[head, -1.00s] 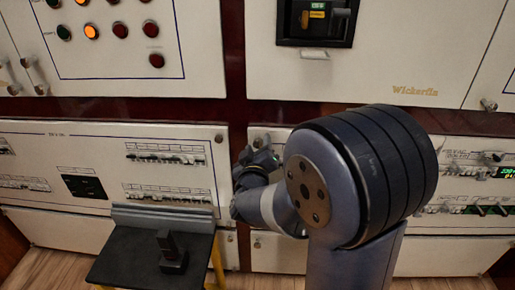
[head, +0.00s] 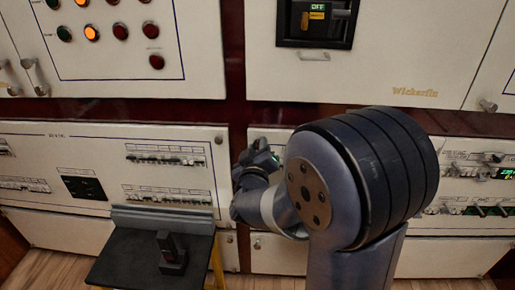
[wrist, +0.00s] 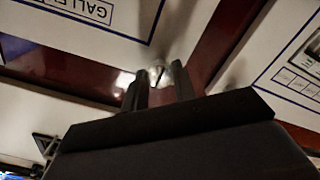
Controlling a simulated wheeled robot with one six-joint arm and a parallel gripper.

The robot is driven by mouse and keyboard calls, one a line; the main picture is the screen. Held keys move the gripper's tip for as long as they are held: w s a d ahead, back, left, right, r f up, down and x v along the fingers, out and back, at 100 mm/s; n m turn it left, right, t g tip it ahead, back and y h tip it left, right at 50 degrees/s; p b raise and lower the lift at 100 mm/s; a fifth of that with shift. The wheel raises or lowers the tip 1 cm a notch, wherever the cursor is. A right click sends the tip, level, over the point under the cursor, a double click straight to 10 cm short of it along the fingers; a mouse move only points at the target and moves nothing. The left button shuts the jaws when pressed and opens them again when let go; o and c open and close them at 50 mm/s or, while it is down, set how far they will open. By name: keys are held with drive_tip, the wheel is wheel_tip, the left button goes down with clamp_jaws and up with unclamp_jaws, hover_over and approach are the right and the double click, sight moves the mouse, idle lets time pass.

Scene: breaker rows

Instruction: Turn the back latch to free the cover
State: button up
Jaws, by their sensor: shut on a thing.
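In the wrist view, my gripper (wrist: 160,88) has its two dark fingers on either side of a small shiny metal latch (wrist: 158,72), and it is shut on it. The latch sits by the corner of a white panel lettered "GALLE…" (wrist: 65,30), beside a dark red frame strip. The fingers hide part of the latch, so I cannot tell its exact angle. In the head view, my wrist reaches the cabinet front at the middle, and my arm hides the fingertips and the held latch.
A black-topped stand (head: 125,262) with a dark upright object (head: 170,252) is left of my arm. White panels with breaker rows (head: 165,155) flank it. Another latch (head: 488,105) is at the right. A panel with lamps (head: 110,35) is at the upper left.

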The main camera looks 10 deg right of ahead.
drive_tip(key=m+b, duration=0.2)
drive_tip(key=m, duration=0.2)
drive_tip(key=shift+f+m+b, duration=0.1)
drive_tip(key=shift+m+b, duration=0.25)
drive_tip(key=shift+m, duration=0.05)
drive_tip(key=m+b, duration=0.2)
drive_tip(key=m, duration=0.2)
drive_tip(key=shift+m, duration=0.3)
drive_tip(key=m+b, duration=0.3)
drive_tip(key=m, duration=0.1)
drive_tip(key=shift+m+b, duration=1)
drive_tip(key=shift+m, duration=1.1)
drive_tip(key=shift+d, duration=0.1)
drive_tip(key=o, duration=1)
